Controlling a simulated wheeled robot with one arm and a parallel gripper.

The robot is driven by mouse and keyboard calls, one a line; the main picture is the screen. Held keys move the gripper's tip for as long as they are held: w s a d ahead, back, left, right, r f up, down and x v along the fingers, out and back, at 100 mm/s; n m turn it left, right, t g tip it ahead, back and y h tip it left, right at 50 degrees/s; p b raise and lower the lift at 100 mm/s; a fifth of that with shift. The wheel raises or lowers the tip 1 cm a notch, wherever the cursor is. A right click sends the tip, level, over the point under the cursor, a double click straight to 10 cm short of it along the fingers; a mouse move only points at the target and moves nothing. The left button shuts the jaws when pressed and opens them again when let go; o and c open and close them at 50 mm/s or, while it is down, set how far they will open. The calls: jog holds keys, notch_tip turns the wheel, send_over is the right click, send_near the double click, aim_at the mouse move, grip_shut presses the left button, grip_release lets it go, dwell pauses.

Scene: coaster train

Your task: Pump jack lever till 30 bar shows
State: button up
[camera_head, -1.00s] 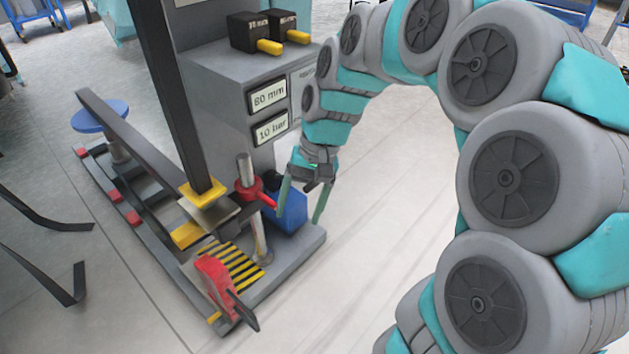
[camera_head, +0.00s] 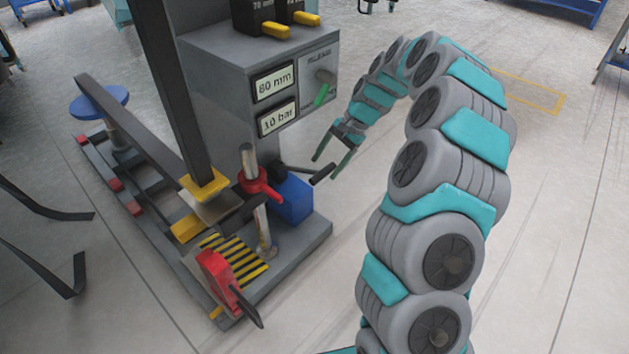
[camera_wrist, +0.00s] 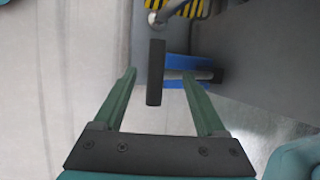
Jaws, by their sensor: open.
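The jack pump is a blue block (camera_head: 293,200) on the grey rig base, with a lever ending in a black grip (camera_head: 322,174). My gripper (camera_head: 327,168) is open, its green fingers pointing down toward this grip. In the wrist view the black grip (camera_wrist: 155,72) stands between the two spread fingers, with gaps on both sides. I cannot tell how far it reaches between them in depth. The blue block (camera_wrist: 178,68) shows behind it. The pressure display (camera_head: 278,119) reads 10 bar. The display above it (camera_head: 274,83) seems to read 80 mm.
A red clamp (camera_head: 214,280) and a yellow-black striped plate (camera_head: 234,262) lie at the front of the rig.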

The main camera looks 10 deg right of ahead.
aim_at(301, 170)
jog(key=b+x, duration=0.3)
jog(key=x, duration=0.4)
jog(key=shift+a+f, duration=0.15)
grip_shut()
dwell(0.4)
dwell(0.9)
